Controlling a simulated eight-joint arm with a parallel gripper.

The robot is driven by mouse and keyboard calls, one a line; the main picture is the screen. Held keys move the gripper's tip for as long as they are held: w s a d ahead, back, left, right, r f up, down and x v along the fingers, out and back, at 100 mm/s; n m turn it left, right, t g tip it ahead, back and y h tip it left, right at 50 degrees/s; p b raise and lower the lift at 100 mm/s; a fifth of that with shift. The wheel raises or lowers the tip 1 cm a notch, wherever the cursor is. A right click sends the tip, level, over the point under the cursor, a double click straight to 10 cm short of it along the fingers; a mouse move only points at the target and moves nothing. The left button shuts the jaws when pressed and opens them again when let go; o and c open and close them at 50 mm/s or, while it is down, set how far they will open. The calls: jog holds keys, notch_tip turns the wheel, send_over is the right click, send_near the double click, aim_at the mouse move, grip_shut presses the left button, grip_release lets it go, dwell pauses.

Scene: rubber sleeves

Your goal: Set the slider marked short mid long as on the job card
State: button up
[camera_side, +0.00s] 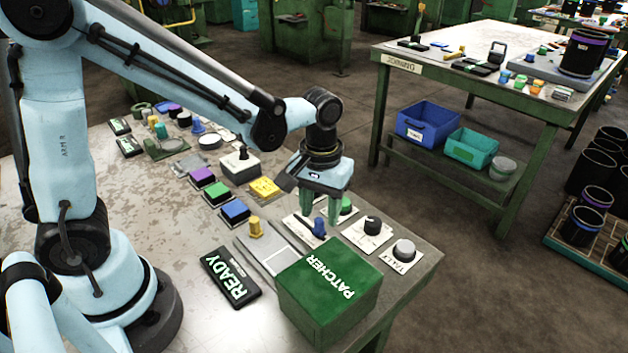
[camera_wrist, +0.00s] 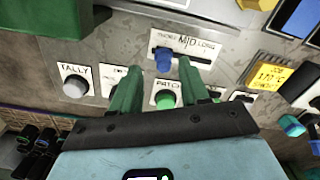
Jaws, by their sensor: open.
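The slider marked short mid long (camera_wrist: 180,52) is a white plate with a dark slot and a blue knob (camera_wrist: 164,60). In the wrist view the knob stands toward the left end of the slot, below the short label. In the side view the blue knob (camera_side: 319,226) shows by my fingertips. My gripper (camera_side: 321,214) is open, its green fingers pointing down over the slider area. In the wrist view its fingertips (camera_wrist: 158,72) are apart on either side of the knob's line; contact cannot be told. A yellow card (camera_wrist: 272,77) reads 170 °C; its smaller lines are unreadable.
A green PATCHER box (camera_side: 330,290) stands close in front of the slider. A TALLY button (camera_side: 404,250), a black dial (camera_side: 373,226) and a green button (camera_side: 346,206) sit nearby.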

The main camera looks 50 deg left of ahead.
aim_at(320, 222)
notch_tip(320, 222, up, 9)
dwell(0.4)
jog(key=shift+f, duration=0.1)
jog(key=s+a+m+t, duration=0.4)
jog(key=s+a+t, duration=0.1)
jog(key=a+t, duration=0.1)
jog(key=shift+s+f+t, duration=0.15)
jog(key=shift+s+t, duration=0.2)
jog(key=shift+t, duration=0.25)
